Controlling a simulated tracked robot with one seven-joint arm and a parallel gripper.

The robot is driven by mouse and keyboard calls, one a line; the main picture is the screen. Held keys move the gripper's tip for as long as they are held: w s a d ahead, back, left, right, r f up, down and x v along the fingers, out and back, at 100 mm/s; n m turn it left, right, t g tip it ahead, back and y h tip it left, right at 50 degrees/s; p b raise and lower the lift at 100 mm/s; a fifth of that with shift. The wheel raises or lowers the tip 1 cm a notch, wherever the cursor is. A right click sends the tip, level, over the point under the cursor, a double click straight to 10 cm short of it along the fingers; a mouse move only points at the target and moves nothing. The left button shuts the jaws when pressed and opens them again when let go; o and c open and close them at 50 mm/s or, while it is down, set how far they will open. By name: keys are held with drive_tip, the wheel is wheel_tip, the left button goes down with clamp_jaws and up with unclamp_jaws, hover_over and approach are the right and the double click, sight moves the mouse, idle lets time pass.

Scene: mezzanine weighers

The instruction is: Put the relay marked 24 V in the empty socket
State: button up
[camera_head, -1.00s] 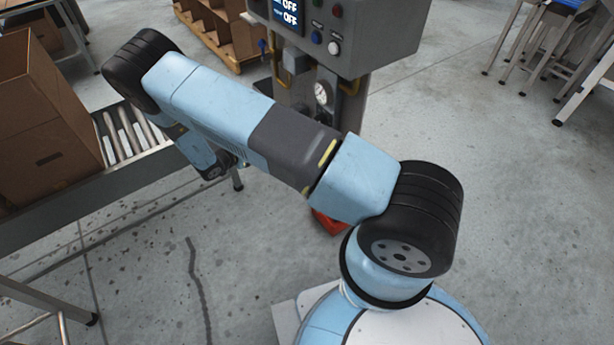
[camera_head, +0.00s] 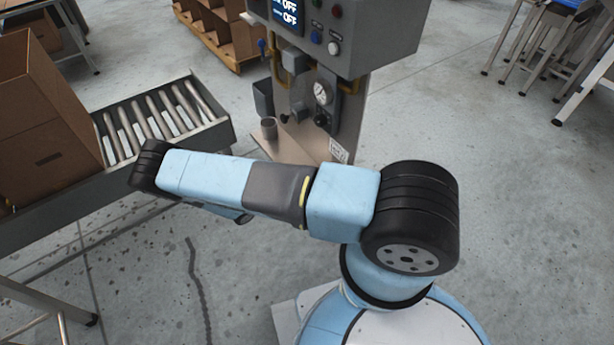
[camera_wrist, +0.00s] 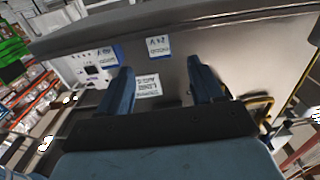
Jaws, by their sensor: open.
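My gripper (camera_wrist: 160,66) shows in the wrist view with two blue fingers spread apart and nothing between them. Beyond the fingers is a grey panel (camera_wrist: 230,50) with small pale labels; one label (camera_wrist: 157,46) sits ahead of the gap and another (camera_wrist: 148,86) lies between the fingers. Their print is too small and turned to read surely. Left of the fingers a white plate (camera_wrist: 105,56) carries a small dark square (camera_wrist: 93,69); I cannot tell whether it is a socket. I cannot pick out a relay in either view. The gripper is hidden in the head view.
A roller conveyor (camera_head: 160,115) with a cardboard box (camera_head: 40,125) is at left.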

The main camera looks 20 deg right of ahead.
drive_tip(key=x, duration=0.4)
drive_tip(key=shift+r+x, duration=0.15)
drive_tip(key=shift+x, duration=1.15)
drive_tip(key=shift+r+x, duration=0.15)
drive_tip(key=shift+x, duration=1.1)
drive_tip(key=shift+c, duration=0.5)
drive_tip(key=c, duration=1.1)
drive_tip(key=shift+o, duration=0.2)
drive_tip(key=shift+r, duration=0.1)
